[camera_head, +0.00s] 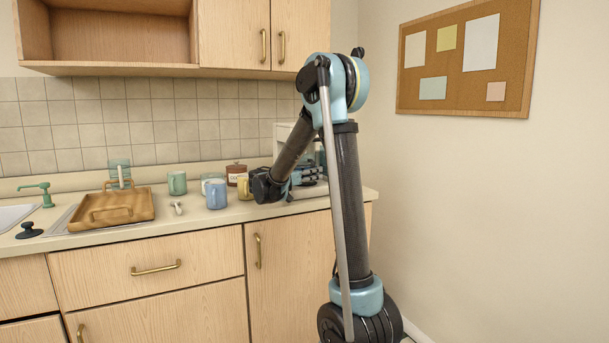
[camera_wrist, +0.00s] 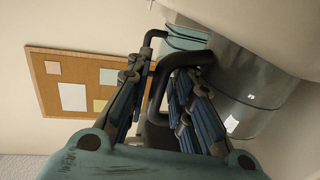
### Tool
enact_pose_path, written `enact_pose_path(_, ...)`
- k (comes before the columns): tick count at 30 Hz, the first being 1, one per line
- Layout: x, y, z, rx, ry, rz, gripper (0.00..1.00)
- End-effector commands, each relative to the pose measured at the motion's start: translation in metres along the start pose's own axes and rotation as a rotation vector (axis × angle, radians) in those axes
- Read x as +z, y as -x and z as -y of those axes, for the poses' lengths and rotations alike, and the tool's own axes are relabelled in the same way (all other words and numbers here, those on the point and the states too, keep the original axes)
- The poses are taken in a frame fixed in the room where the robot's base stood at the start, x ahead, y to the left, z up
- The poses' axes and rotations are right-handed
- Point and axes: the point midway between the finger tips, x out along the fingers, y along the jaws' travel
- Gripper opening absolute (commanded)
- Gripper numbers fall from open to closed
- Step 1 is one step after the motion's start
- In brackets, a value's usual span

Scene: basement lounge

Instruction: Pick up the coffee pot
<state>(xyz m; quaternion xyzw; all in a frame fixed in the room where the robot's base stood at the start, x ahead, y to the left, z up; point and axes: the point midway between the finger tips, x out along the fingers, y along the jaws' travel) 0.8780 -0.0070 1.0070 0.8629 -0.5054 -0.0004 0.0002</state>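The coffee pot (camera_wrist: 255,85) has a grey, see-through body, a teal lid (camera_wrist: 185,38) and a black loop handle (camera_wrist: 157,95). It fills the right of the wrist view. My gripper (camera_wrist: 155,95) has its fingers apart around the handle, one on the outer side and one between handle and body. A gap shows between the outer finger and the handle; contact on the inner side is unclear. In the head view my gripper (camera_head: 308,176) is low over the counter's right end. My arm mostly hides the pot there.
A white appliance (camera_head: 284,130) stands behind my gripper. Left along the counter (camera_head: 225,216) are a yellow mug (camera_head: 243,188), a blue mug (camera_head: 216,195), a brown canister (camera_head: 236,172), a green mug (camera_head: 177,183) and a wooden tray (camera_head: 108,208). A wall is at right.

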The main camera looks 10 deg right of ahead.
Motion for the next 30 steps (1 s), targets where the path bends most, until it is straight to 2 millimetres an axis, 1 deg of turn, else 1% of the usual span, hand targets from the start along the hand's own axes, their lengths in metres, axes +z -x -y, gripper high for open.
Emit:
enact_pose_path(2, 0.000, 0.000, 0.000, 0.000, 0.000, 0.000, 0.21)
enact_pose_path(3, 0.000, 0.000, 0.000, 0.000, 0.000, 0.000, 0.12)
enact_pose_path(5, 0.000, 0.000, 0.000, 0.000, 0.000, 0.000, 0.00)
enact_pose_path(20, -0.003, 0.000, 0.000, 0.000, 0.000, -0.001, 0.00)
enact_pose_path(25, -0.016, 0.000, -0.001, 0.000, 0.000, -0.001, 0.00)
enact_pose_path(30, -0.038, 0.001, -0.002, 0.000, 0.000, -0.001, 0.00)
